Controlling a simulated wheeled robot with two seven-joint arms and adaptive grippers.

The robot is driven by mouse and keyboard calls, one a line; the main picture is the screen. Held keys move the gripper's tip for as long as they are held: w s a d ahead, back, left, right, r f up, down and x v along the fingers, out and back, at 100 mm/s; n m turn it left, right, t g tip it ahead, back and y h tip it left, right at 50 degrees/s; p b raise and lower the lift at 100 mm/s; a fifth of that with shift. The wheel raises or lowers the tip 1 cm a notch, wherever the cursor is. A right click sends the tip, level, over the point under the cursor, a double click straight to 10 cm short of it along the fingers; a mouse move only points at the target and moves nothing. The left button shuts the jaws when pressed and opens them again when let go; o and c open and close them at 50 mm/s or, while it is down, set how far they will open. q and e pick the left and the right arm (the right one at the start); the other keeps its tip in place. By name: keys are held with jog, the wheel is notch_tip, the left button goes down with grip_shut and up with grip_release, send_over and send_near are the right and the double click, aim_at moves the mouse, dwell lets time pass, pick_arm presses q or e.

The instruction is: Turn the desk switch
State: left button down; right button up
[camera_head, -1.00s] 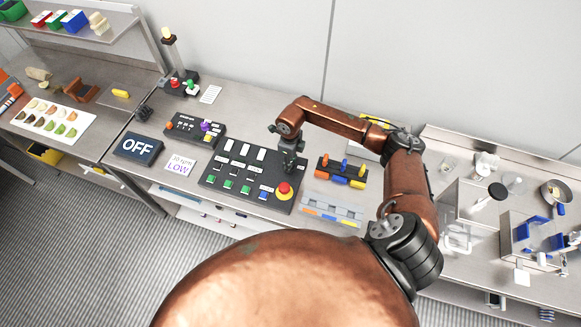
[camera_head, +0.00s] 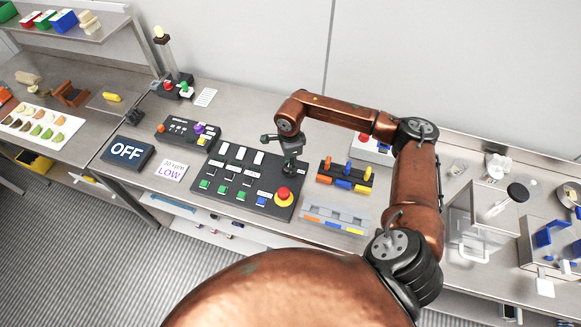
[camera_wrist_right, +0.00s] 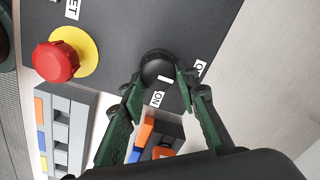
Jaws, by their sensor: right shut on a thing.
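The desk switch is a round black knob (camera_wrist_right: 157,66) with a white mark, on the dark control panel (camera_head: 268,172). The wrist view shows an ON label beside it and another label partly hidden by a finger. My right gripper (camera_head: 290,170) is at the panel's right end, pointing down. In the wrist view its two fingers (camera_wrist_right: 161,76) are shut on the knob, one on each side. In the head view the gripper hides the knob. A dark sign reading OFF (camera_head: 127,153) lies left of the panel. My left gripper is not in view.
A red emergency button (camera_head: 283,195) on a yellow base is close to the knob. A block of coloured levers (camera_head: 345,176) stands just right of the panel. A grey rack (camera_head: 335,217) is in front of it. A LOW card (camera_head: 171,170) lies left.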

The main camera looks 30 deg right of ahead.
jog(key=shift+a, duration=0.4)
jog(key=o, duration=1)
jog(key=shift+w, duration=0.1)
jog(key=shift+c, duration=0.2)
jog(key=shift+o, duration=0.8)
jog(key=shift+d, duration=0.2)
jog(key=shift+r, duration=0.1)
jog(key=shift+r, duration=0.35)
notch_tip(320, 180, up, 11)
jog(key=shift+r, duration=0.1)
